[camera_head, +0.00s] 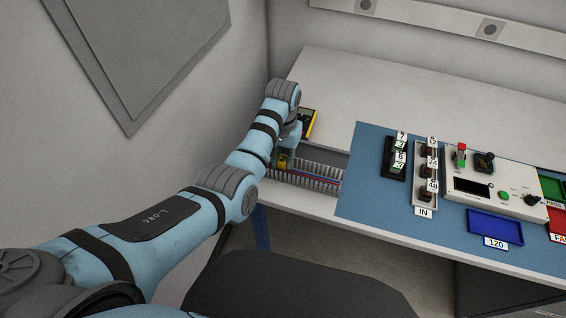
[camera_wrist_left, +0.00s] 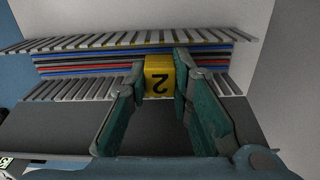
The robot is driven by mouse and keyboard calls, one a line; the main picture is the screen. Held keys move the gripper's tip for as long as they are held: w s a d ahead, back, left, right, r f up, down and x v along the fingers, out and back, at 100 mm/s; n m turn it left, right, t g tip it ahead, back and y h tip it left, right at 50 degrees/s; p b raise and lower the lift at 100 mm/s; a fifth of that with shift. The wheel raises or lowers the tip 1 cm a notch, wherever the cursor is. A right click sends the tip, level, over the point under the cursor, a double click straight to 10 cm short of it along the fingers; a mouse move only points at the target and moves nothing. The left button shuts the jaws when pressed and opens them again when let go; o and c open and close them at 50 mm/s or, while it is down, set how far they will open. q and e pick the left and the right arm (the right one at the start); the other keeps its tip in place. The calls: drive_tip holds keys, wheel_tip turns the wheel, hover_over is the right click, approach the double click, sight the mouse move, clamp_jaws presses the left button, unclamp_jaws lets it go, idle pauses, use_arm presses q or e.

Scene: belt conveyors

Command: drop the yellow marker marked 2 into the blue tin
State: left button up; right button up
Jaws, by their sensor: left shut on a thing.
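The yellow marker (camera_wrist_left: 159,76) is a small block with a black 2 on its face, upside down in the left wrist view. My left gripper (camera_wrist_left: 160,82) is shut on it, one finger at each side. In the head view, the marker (camera_head: 283,161) shows as a small yellow patch below the wrist, by the slotted cable duct (camera_head: 318,178). Whether it touches the duct is unclear. The blue tin (camera_head: 495,228), an open tray labelled 120, is far to the right near the table's front edge. It looks empty. My right gripper is not in view.
The duct holds red, blue and black wires. A yellow-edged device (camera_head: 309,122) stands just behind my wrist. A blue mat (camera_head: 370,205) bears black holders (camera_head: 395,158), an IN rack (camera_head: 424,212) and a control box (camera_head: 522,204). Green and red trays (camera_head: 558,222) lie far right.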

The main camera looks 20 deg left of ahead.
use_arm(q)
wheel_tip(320, 180, up, 12)
drive_tip(key=p, duration=0.3)
wheel_tip(320, 180, up, 5)
drive_tip(key=p, duration=0.5)
hover_over(283, 159)
drive_tip(key=shift+f, duration=0.15)
drive_tip(key=shift+f, duration=0.1)
